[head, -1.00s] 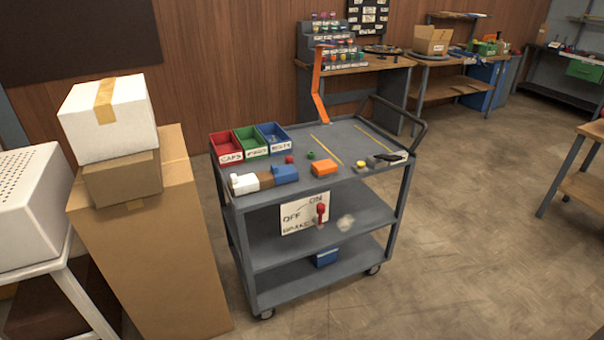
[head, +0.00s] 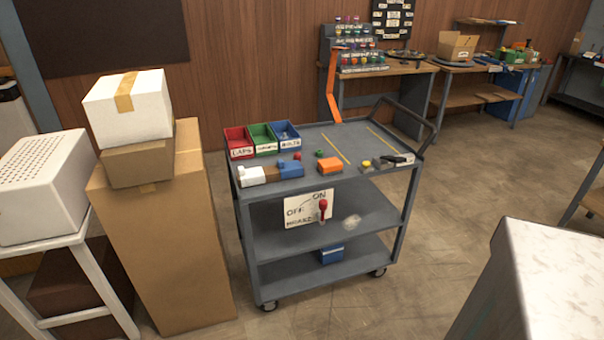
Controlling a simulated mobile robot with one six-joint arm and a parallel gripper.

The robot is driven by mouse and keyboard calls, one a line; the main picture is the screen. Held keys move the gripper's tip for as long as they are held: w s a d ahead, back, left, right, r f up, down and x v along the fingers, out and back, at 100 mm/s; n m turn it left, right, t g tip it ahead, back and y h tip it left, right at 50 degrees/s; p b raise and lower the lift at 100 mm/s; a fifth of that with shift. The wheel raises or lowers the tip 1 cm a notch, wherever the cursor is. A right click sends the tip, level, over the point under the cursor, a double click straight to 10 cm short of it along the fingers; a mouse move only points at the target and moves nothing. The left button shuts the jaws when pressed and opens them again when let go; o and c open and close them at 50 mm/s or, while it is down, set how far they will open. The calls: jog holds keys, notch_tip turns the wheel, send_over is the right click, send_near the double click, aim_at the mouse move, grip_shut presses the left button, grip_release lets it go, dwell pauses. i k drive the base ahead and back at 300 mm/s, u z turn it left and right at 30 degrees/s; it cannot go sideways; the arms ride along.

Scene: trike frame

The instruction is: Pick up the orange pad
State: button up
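An orange block (head: 329,164), which looks like the orange pad, lies on the top shelf of the grey cart (head: 350,181) near its front edge. It sits between a blue block (head: 290,169) on its left and a small yellow piece (head: 366,163) on its right. A small green piece (head: 320,153) is just behind it. The orange block looks clear on top, with nothing covering it. My gripper is not in view.
Red, green and blue bins (head: 262,139) stand at the cart's back left. A tall orange bent post (head: 333,90) rises at its back edge. Stacked boxes (head: 150,230) are left of the cart. A white-topped block (head: 565,270) fills the lower right; floor lies between.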

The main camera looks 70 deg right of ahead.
aim_at(332, 165)
jog(key=u, duration=0.65)
jog(key=k, duration=0.75)
jog(key=z, duration=1.4)
jog(key=i, duration=0.3)
jog(key=u, duration=0.45)
